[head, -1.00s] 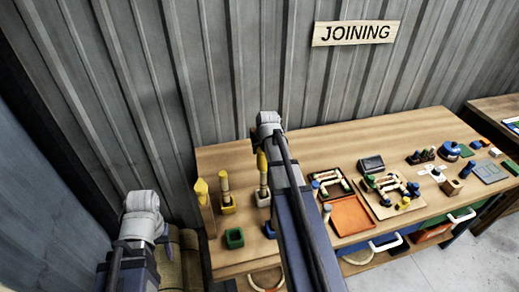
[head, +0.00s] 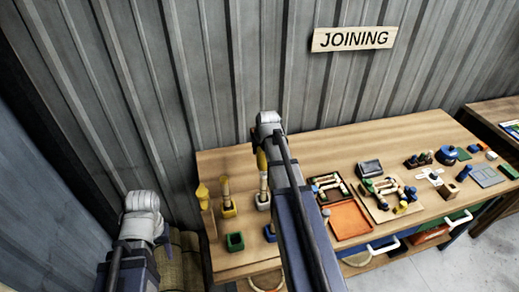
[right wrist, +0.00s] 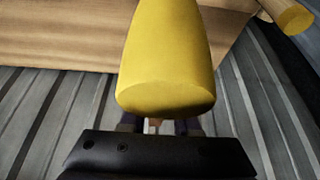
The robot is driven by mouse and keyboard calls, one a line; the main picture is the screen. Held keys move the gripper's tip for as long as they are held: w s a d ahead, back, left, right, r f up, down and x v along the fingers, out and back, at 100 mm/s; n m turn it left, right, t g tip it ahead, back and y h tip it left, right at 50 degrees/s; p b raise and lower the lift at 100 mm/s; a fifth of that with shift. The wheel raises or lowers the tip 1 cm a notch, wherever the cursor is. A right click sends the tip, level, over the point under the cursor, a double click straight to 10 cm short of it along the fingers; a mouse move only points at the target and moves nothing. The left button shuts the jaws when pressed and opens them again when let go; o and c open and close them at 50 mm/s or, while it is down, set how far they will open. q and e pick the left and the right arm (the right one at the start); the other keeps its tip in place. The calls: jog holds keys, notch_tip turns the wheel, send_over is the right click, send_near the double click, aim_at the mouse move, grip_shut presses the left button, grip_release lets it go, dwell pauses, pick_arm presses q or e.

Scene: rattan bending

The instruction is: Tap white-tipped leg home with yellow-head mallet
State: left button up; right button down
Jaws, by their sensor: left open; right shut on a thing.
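My right gripper (head: 268,128) is above the back left of the bench and is shut on the yellow-head mallet. In the right wrist view a large yellow part of the mallet (right wrist: 168,60) fills the middle, close to the camera; in the head view yellow (head: 261,160) shows just under the wrist. A pale upright leg (head: 263,183) stands directly below that yellow; I cannot tell whether they touch or whether its tip is white. Another upright leg (head: 226,188) stands in a yellow block to its left. My left gripper (head: 150,222) is open, left of the bench, its fingers barely visible.
A slim yellow-topped piece (head: 202,192) stands at the bench's left edge. A green square holder (head: 235,241) sits at the front left. An orange tray (head: 350,221) and jigs with small parts lie right of my right arm. A corrugated wall rises close behind. The bench's back strip is clear.

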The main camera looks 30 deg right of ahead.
notch_tip(320, 180, up, 5)
jog(key=p, duration=0.5)
jog(key=shift+r, duration=0.1)
